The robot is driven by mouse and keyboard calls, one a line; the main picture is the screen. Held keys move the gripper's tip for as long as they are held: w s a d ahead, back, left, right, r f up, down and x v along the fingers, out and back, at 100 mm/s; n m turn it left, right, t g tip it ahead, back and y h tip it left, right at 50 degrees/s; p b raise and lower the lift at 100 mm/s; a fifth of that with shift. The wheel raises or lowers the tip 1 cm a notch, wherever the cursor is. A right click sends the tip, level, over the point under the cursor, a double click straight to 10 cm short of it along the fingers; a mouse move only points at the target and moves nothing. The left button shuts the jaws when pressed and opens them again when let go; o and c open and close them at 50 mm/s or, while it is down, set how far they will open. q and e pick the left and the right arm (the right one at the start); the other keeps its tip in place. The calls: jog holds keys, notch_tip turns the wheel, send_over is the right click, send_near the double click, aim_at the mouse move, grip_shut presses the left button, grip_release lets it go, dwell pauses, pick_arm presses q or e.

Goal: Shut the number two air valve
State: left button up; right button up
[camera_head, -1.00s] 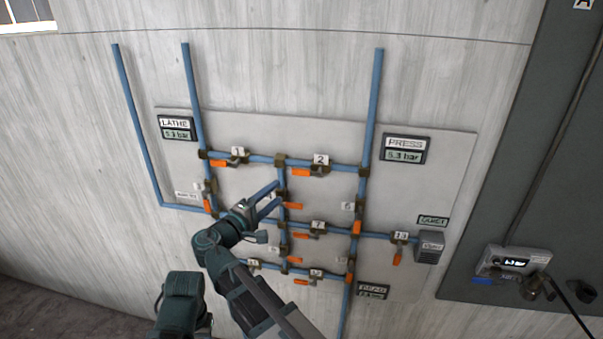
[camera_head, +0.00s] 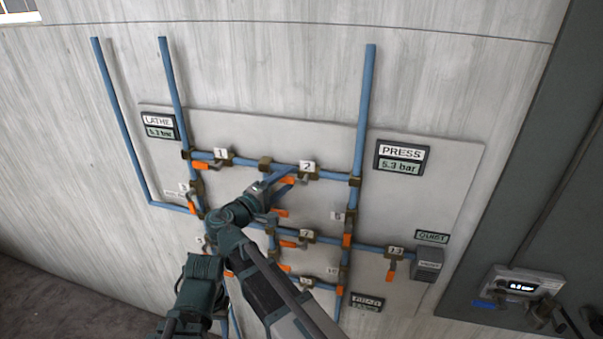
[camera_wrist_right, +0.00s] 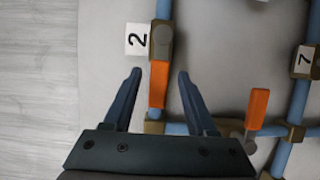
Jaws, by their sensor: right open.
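The number two valve (camera_head: 307,174) sits on the upper blue pipe, with a white "2" tag above it. In the right wrist view its brass body (camera_wrist_right: 161,42) has an orange handle (camera_wrist_right: 158,84) lying along the pipe. My right gripper (camera_head: 292,177) is at this valve and hides most of the handle in the head view. In the wrist view the right gripper (camera_wrist_right: 160,72) is open, with one finger on each side of the handle and a gap on both sides. My left gripper is not in view.
Valve 1 (camera_head: 220,160) is left on the same pipe. Valve 7 (camera_head: 306,238) is lower; another orange handle (camera_wrist_right: 257,109) stands near the right finger in the wrist view. The PRESS gauge (camera_head: 400,158) reads about 5.3 bar. A grey cabinet (camera_head: 530,170) is at right.

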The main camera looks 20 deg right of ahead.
jog(key=shift+w+d, duration=0.25)
jog(key=shift+d, duration=0.1)
jog(key=shift+a, duration=0.15)
grip_shut()
dwell(1.1)
